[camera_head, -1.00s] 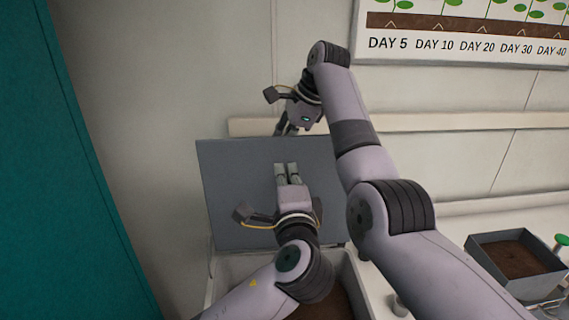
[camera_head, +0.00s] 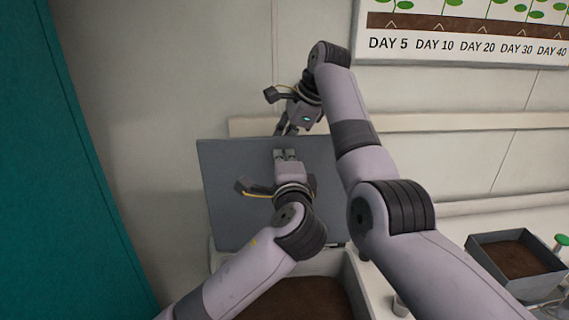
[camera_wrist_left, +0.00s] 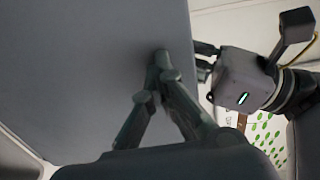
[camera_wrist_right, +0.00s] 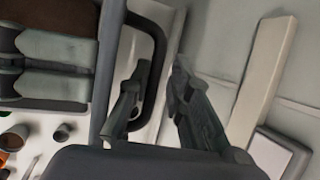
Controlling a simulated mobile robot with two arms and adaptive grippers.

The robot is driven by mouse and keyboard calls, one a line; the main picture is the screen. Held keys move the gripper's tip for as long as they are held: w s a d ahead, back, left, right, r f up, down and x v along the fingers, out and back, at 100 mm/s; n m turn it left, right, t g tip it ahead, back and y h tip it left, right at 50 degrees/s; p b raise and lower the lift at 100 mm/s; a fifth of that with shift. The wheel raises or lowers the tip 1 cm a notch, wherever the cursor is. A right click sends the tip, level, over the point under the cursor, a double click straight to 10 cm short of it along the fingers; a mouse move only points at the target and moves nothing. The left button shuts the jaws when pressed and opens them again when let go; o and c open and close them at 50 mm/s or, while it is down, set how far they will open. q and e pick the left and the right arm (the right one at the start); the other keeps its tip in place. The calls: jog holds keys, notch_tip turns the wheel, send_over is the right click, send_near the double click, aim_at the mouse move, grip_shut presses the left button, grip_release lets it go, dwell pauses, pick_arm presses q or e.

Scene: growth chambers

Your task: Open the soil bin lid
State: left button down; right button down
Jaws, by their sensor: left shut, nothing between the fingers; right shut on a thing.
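The soil bin lid (camera_head: 232,205) is a flat grey panel standing raised at the back of the soil bin (camera_head: 352,285), whose dark soil (camera_head: 300,300) shows below. My left gripper (camera_head: 285,153) is shut and empty, with its fingertips at the lid's inner face; in the left wrist view they look in contact with the panel (camera_wrist_left: 80,70). My right gripper (camera_head: 285,131) is at the lid's top edge, partly hidden behind it. In the right wrist view its fingers (camera_wrist_right: 162,65) are shut on the dark lid handle (camera_wrist_right: 160,35).
A planter box with soil (camera_head: 515,260) stands on the counter at the right. A teal panel (camera_head: 70,170) rises at the left. A wall rail (camera_head: 430,121) runs behind the lid, below a growth chart (camera_head: 465,30).

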pick_arm(q)
jog(key=shift+w+a+f, duration=0.1)
jog(key=shift+f, duration=0.05)
pick_arm(e)
jog(key=shift+w+f, duration=0.1)
jog(key=shift+f, duration=0.15)
